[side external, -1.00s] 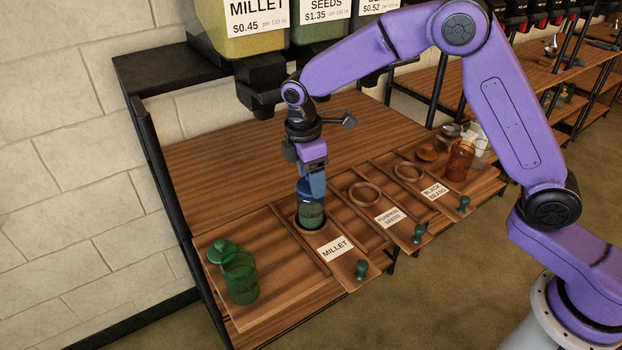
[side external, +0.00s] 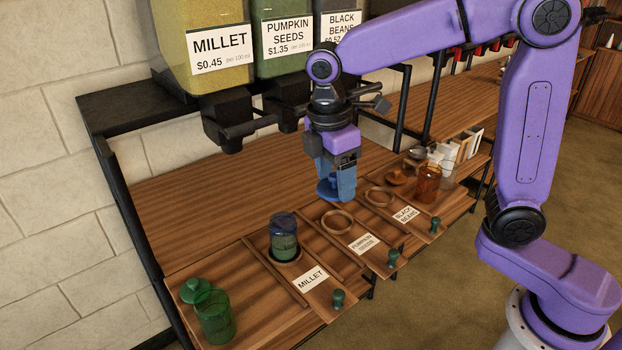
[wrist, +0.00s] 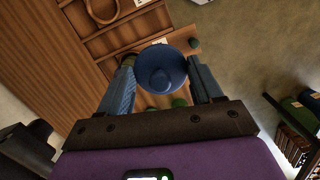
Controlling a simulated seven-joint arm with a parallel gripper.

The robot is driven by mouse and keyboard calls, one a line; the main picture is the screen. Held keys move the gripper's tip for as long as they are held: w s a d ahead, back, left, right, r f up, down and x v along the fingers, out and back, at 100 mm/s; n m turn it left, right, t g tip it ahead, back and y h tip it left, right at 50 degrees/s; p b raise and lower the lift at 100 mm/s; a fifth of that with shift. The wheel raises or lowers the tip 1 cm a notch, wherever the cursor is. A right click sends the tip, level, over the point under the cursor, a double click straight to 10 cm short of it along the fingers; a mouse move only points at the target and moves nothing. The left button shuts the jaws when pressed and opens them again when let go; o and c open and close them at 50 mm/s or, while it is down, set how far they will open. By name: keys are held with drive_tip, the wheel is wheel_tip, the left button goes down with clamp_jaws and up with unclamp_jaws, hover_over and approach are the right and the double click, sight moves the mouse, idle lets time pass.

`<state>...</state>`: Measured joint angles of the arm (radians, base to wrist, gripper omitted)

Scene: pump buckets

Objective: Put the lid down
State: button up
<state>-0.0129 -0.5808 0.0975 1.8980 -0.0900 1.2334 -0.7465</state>
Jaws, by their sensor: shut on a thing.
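My gripper (side external: 336,186) is shut on a round blue lid (side external: 327,193) with a knob and holds it above the wooden counter, up and to the right of the blue jar. The lid also shows between the fingers in the wrist view (wrist: 162,66). The blue jar (side external: 283,238) stands upright without its lid in the ring of the tray labelled MILLET (side external: 313,283). The empty ring of the PUMPKIN SEEDS tray (side external: 337,222) lies below and near the lid.
A green jar (side external: 214,318) and its green lid (side external: 195,291) are at the left. An orange jar (side external: 427,184) and an orange lid (side external: 399,176) are at the right. Dispensers (side external: 220,42) hang behind. The counter's back strip (side external: 215,205) is bare.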

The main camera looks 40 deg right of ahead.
sight(240, 270)
drive_tip(key=shift+s+d+r, duration=0.2)
drive_tip(key=shift+s+r, duration=0.05)
drive_tip(key=shift+s, duration=0.3)
drive_tip(key=shift+s+d+r, duration=0.2)
drive_tip(key=shift+s+r, duration=0.05)
drive_tip(key=shift+s, duration=0.3)
drive_tip(key=w+a+f, duration=0.1)
drive_tip(key=a+f, duration=0.2)
drive_tip(key=w+a+f, duration=0.1)
drive_tip(key=a+f, duration=0.2)
drive_tip(key=w+a+f, duration=0.2)
drive_tip(key=a+f, duration=0.1)
drive_tip(key=f, duration=0.1)
drive_tip(key=shift+f, duration=0.1)
drive_tip(key=w+a+f, duration=0.4)
drive_tip(key=w, duration=0.4)
drive_tip(key=shift+a, duration=0.35)
drive_tip(key=w+f, duration=0.1)
drive_tip(key=w+a+f, duration=0.1)
drive_tip(key=f, duration=0.1)
drive_tip(key=w+a+f, duration=0.1)
drive_tip(key=f, duration=0.1)
drive_tip(key=shift+w+f, duration=0.15)
drive_tip(key=shift+w, duration=0.15)
drive_tip(key=shift+w+a+f, duration=0.2)
drive_tip(key=shift+w+f, duration=0.05)
drive_tip(key=shift+f, duration=1.6)
drive_tip(key=shift+f, duration=0.15)
drive_tip(key=o, duration=1)
